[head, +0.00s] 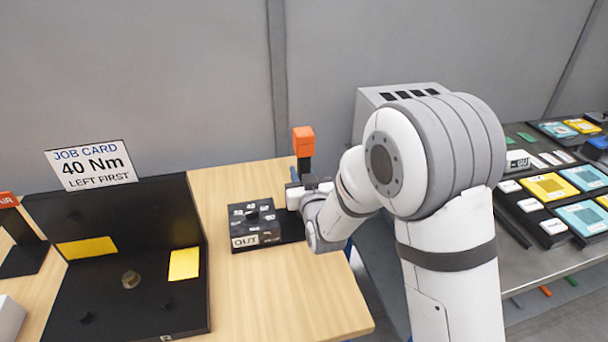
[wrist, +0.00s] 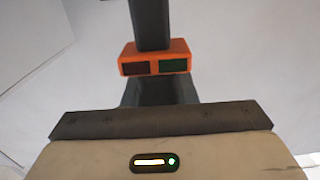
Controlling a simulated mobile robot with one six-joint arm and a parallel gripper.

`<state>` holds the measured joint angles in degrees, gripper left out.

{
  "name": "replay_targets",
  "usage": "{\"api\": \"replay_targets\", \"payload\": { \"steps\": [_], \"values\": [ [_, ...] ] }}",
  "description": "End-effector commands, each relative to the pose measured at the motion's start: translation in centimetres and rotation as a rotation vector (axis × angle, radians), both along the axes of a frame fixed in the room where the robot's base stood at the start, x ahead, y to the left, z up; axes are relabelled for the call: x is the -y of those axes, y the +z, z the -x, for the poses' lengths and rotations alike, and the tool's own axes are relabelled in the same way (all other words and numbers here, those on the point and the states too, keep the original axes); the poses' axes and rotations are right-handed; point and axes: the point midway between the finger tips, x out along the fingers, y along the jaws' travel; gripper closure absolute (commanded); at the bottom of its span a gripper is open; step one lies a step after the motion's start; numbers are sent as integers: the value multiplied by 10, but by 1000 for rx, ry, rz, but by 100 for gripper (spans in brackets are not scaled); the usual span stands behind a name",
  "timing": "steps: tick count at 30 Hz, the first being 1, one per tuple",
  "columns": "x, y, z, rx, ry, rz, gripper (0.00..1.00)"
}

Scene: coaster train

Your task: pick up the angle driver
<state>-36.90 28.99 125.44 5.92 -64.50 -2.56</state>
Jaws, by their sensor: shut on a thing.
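The angle driver (head: 304,141) has an orange block on top of a black upright body. It stands upright at my gripper (head: 303,187), at the right side of the wooden table in the head view. My gripper is shut on it; the fingers and the tool's lower end are mostly hidden. In the wrist view the driver (wrist: 155,60) shows a black shaft and an orange band with a dark red and a green window, just beyond the gripper body. I cannot tell whether it touches the table.
A black socket box marked OUT (head: 256,236) stands just left of my gripper. A black fixture (head: 145,305) with yellow patches and a job card (head: 94,165) reading 40 Nm, left first, are farther left. A grey bench (head: 560,265) with trays is at right. The front table (head: 290,295) is clear.

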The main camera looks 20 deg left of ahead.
Motion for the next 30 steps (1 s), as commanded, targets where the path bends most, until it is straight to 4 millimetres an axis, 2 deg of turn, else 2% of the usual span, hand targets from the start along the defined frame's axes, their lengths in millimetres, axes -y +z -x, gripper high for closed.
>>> {"api": "replay_targets", "payload": {
  "steps": [18,30],
  "values": [
    [54,2,89,7,1,-6,100],
    [65,-2,107,11,0,-8,100]
  ]
}}
